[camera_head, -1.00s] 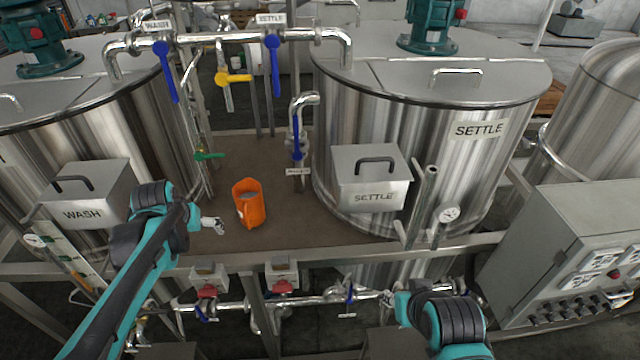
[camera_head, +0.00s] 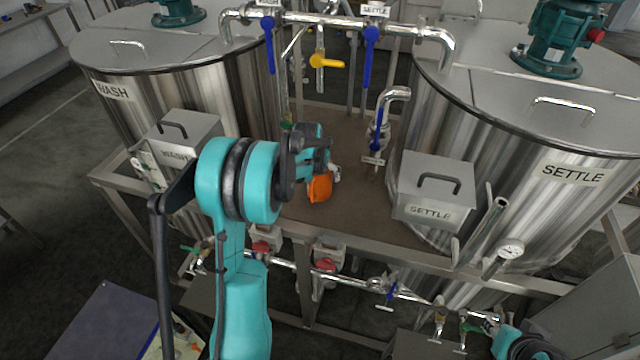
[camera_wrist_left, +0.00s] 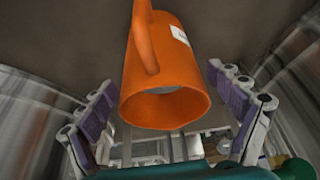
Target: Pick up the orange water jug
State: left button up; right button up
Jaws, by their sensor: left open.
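The orange water jug (camera_head: 320,188) stands on the brown platform between the two steel tanks, partly hidden by my left wrist in the head view. In the left wrist view the jug (camera_wrist_left: 165,70) shows its open mouth, a side handle and a small white label. My left gripper (camera_wrist_left: 162,82) is open, with one finger on each side of the jug and a visible gap to both. In the head view the left gripper (camera_head: 328,172) is mostly hidden behind my wrist. My right arm shows at the lower right; its gripper is too unclear to read.
The WASH tank (camera_head: 150,85) stands left and the SETTLE tank (camera_head: 530,130) right. A SETTLE box (camera_head: 435,190) and a blue-handled valve pipe (camera_head: 380,125) are right of the jug. A steel rail with red valves (camera_head: 325,265) runs in front.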

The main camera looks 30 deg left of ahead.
pick_arm(q)
jog(key=shift+w+a+f, duration=0.1)
jog(key=shift+f, duration=0.2)
jog(key=shift+r, duration=0.1)
jog(key=c, duration=2)
jog(key=shift+o, duration=0.2)
jog(key=shift+r, duration=0.1)
